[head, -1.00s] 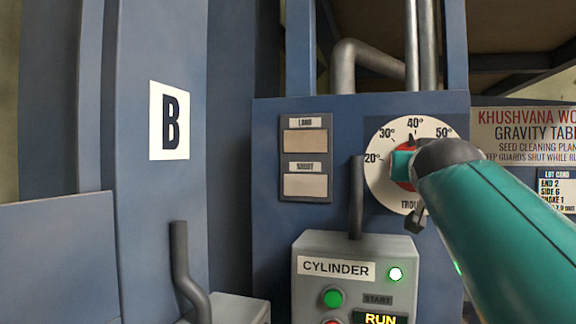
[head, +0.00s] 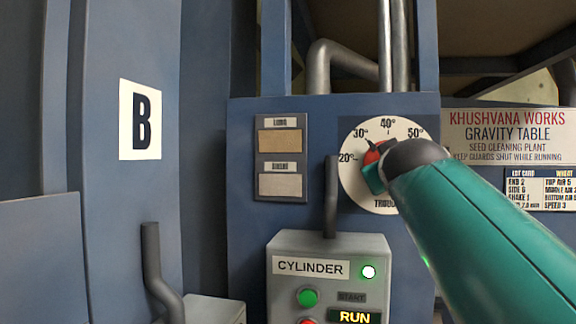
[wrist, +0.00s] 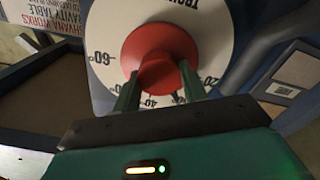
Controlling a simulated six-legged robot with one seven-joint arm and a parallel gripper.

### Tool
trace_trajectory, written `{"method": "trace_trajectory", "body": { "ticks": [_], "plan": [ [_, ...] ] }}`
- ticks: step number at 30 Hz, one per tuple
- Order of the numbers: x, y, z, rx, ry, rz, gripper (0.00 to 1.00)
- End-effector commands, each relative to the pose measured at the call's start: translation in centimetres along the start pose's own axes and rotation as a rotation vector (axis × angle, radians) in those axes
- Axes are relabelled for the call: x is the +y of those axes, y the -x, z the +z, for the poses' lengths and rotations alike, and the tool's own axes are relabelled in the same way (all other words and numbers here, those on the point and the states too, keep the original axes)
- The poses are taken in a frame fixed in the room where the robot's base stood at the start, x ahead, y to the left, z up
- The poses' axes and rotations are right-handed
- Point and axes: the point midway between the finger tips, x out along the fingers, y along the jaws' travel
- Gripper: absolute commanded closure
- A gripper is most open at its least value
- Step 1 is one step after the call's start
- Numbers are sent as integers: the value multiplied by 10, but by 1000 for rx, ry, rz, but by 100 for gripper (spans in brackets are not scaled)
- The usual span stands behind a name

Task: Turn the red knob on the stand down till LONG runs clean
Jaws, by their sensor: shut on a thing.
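The red knob (head: 372,156) sits on the white TROUGH dial (head: 352,187) on the blue stand. Its dark pointer is close to the 30° mark. In the wrist view my gripper (wrist: 160,88) is shut on the knob (wrist: 158,48), one green finger on each side of its grip. In the head view my arm hides the right part of the dial, and a teal finger (head: 373,179) shows at the knob. Left of the dial, the upper window (head: 279,141), its label blurred but seemingly LONG, is tan; the lower window (head: 279,185) is paler grey-beige.
An upright dark handle (head: 331,195) stands just left of the dial. A gravity table sign (head: 503,135) is at right.

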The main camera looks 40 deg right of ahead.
Motion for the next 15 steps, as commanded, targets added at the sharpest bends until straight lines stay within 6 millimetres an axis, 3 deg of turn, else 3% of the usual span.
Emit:
{"method": "trace_trajectory", "body": {
  "ticks": [8, 9, 12, 15],
  "plan": [
    [0, 1, -1, 2, -1, 0, 80],
    [0, 1, -1, 2, -1, 0, 52],
    [0, 1, -1, 1, -1, 0, 36],
    [0, 1, 0, 1, -1, 0, 36]
  ]
}}
